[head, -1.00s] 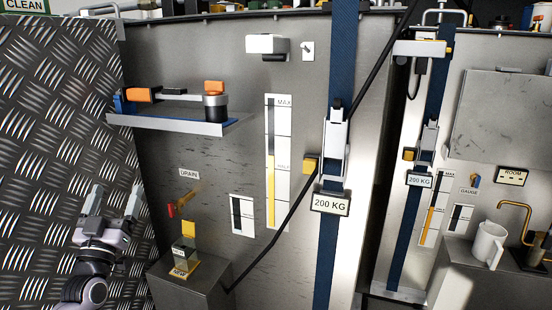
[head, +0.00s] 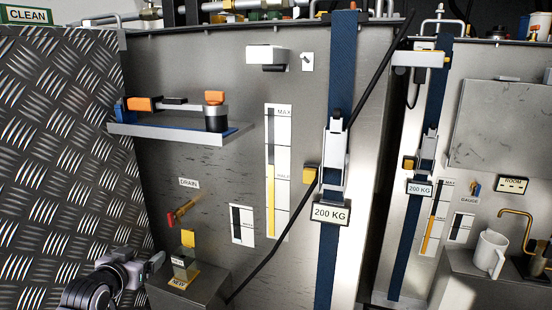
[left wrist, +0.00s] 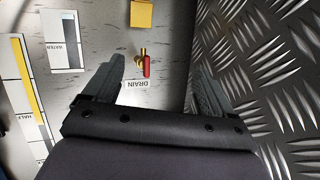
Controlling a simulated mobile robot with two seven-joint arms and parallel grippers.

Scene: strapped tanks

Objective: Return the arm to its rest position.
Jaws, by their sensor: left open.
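My left gripper (head: 146,262) is low at the left of the head view, in front of the tread-plate wall and left of the small grey box. Its fingers are foreshortened there. In the left wrist view the left gripper (left wrist: 156,78) has its two fingers spread wide, with nothing held between them. Beyond them is the drain valve (left wrist: 145,66) with its red handle, apart from the fingers. The drain valve also shows in the head view (head: 174,217), above and right of the gripper. My right gripper is in neither view.
The tread-plate wall (head: 55,150) is close on the left. A grey box (head: 205,290) bearing a small labelled block stands right of the gripper. A shelf (head: 180,132) with tools juts from the tank above. A blue strap (head: 338,90) and a black hose cross the tank.

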